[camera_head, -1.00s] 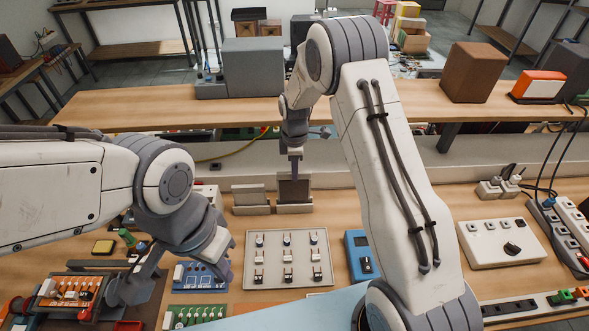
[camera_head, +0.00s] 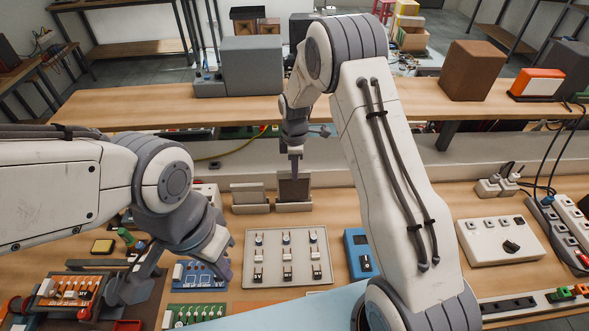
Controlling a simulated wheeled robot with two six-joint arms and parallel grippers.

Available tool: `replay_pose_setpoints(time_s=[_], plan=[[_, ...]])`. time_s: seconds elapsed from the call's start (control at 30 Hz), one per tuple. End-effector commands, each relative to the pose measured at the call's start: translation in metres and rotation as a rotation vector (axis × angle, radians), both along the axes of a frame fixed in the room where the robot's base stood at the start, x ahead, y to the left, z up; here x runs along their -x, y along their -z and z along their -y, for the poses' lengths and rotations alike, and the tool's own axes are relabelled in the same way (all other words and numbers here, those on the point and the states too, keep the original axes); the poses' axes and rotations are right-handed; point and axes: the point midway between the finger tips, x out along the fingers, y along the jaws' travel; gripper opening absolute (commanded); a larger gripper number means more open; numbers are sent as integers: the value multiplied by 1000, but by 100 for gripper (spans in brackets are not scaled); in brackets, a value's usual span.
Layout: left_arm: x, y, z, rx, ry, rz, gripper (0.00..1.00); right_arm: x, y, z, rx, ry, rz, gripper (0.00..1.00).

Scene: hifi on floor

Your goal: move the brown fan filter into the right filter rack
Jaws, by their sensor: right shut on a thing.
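The brown fan filter (camera_head: 294,188) is a dark brown upright panel at the back of the bench. It stands in the right filter rack (camera_head: 295,207), a low light-grey holder; how deep it sits I cannot tell. My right gripper (camera_head: 294,174) reaches down from above and is shut on the filter's top edge. The left filter rack (camera_head: 251,208) stands just to the left and holds a grey panel (camera_head: 248,192). My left gripper (camera_head: 128,290) is low at the left by an orange circuit board; its fingertips are not clear.
A board with small switches (camera_head: 288,258) lies in front of the racks. A blue meter (camera_head: 360,254) and a white control box (camera_head: 502,241) are to the right. A raised shelf (camera_head: 200,107) runs behind. Boards (camera_head: 68,291) crowd the left.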

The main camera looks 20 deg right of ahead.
Motion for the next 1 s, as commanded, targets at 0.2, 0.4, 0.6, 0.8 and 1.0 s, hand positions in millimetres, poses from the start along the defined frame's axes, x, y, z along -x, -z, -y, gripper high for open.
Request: replay_pose_setpoints(time_s=[0.2,0.4,0.6,0.8,1.0], plan=[[0,7,0,0,0,0,0,0,10,0,0,0,0,0],[0,13,0,0,0,0,0,0,18,0,0,0,0,0],[0,18,0,0,0,0,0,0,26,0,0,0,0,0],[0,23,0,0,0,0,0,0,34,0,0,0,0,0],[0,29,0,0,0,0,0,0,42,0,0,0,0,0]])
